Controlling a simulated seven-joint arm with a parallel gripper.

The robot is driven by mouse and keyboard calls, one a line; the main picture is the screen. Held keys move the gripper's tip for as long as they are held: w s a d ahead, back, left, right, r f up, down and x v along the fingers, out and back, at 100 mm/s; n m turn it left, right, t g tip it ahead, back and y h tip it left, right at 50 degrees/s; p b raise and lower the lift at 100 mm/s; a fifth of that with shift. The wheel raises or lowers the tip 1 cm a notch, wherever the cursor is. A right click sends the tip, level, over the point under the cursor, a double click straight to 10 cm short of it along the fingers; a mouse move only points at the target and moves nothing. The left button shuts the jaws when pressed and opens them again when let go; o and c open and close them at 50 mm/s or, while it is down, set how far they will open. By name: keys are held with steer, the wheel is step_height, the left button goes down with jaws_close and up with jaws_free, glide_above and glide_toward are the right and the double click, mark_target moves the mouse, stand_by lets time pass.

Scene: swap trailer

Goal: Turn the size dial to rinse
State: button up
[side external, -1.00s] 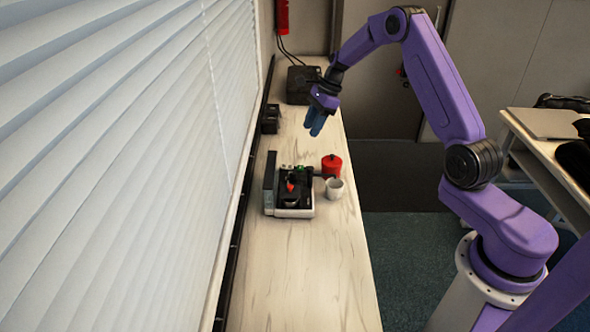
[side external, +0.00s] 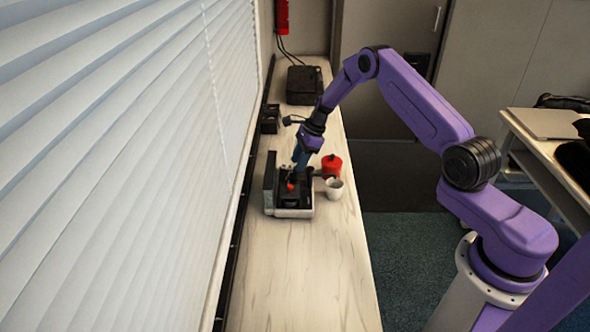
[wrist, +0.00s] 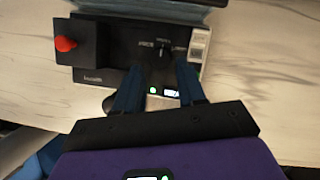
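The machine (side external: 294,212) is a small black and light-grey unit on the counter, with a red knob. In the wrist view its black panel (wrist: 115,40) shows the red knob (wrist: 65,44) at the left. A small dark dial (wrist: 162,49) with pale lettering beside it sits at the right of the panel; I cannot read its setting. My gripper (wrist: 157,68) is open and empty, its two blue fingers apart, with the dial just beyond and between the fingertips. In the side view my gripper (side external: 299,160) is low over the machine's far end; contact is unclear.
A red pot (side external: 331,165) and a pale cup (side external: 334,188) stand close on the machine's right. Dark boxes (side external: 270,119) and a black case (side external: 303,84) are farther back. Window blinds line the left. The near counter (side external: 305,280) is clear.

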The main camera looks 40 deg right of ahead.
mark_target(294, 172)
steer(key=shift+x, duration=2)
steer(key=c, duration=0.7)
steer(key=shift+c, duration=0.2)
steer(key=shift+n, duration=0.3)
steer(key=n, duration=0.2)
steer(key=n+g, duration=0.1)
steer(key=n, duration=0.1)
steer(key=shift+w+g+y, duration=0.15)
steer(key=shift+g+y, duration=0.15)
steer(key=shift+y, duration=0.1)
steer(key=n+g, duration=0.1)
steer(key=n, duration=0.3)
steer(key=shift+w+d+n+g, duration=0.1)
steer(key=shift+n+g, duration=0.3)
steer(key=shift+n+h, duration=0.3)
steer(key=shift+n, duration=0.1)
